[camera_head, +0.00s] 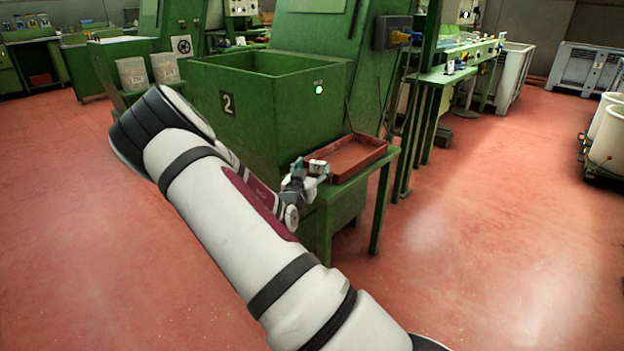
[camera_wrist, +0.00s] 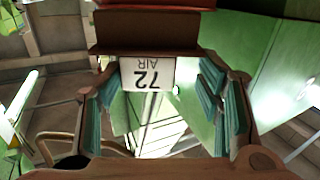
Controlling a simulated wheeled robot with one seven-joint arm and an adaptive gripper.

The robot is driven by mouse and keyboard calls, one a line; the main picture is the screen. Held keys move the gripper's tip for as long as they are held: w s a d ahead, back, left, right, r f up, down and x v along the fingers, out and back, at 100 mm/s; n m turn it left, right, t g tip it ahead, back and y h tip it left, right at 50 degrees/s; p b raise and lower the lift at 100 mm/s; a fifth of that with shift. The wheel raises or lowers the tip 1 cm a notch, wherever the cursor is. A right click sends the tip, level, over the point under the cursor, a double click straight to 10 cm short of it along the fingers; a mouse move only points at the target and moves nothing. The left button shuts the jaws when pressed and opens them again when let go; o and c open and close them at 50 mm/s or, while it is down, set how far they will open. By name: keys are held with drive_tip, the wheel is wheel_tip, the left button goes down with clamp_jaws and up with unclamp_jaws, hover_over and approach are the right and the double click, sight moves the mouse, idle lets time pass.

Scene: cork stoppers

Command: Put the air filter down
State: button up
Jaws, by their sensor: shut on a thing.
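The air filter (camera_wrist: 148,74) shows in the wrist view as a pale face printed "72 AIR", upside down, between the two teal-padded fingers. My gripper (camera_head: 310,171) is shut on it. In the head view the filter (camera_head: 318,166) is a small whitish block at the fingertips. It is at the near left edge of a shallow red tray (camera_head: 372,143) on a green bench. I cannot tell whether the filter touches the tray. My arm hides part of the bench.
A green bin marked 2 (camera_head: 290,105) stands behind and left of the tray. The tray's visible floor looks empty. Two pale containers (camera_head: 133,73) stand at the back left. Open red floor (camera_head: 480,240) lies to the right.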

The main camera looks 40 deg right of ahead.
sight(311, 175)
drive_tip(key=shift+w+d+f+b, duration=0.15)
drive_tip(key=shift+w+d+b, duration=0.15)
drive_tip(key=shift+w+d, duration=0.8)
wheel_tip(311, 175, down, 4)
drive_tip(key=shift+w+r+b, duration=0.15)
drive_tip(key=shift+r+b, duration=0.05)
drive_tip(key=shift+b, duration=0.7)
drive_tip(key=shift+a+r, duration=0.1)
drive_tip(key=o, duration=1.5)
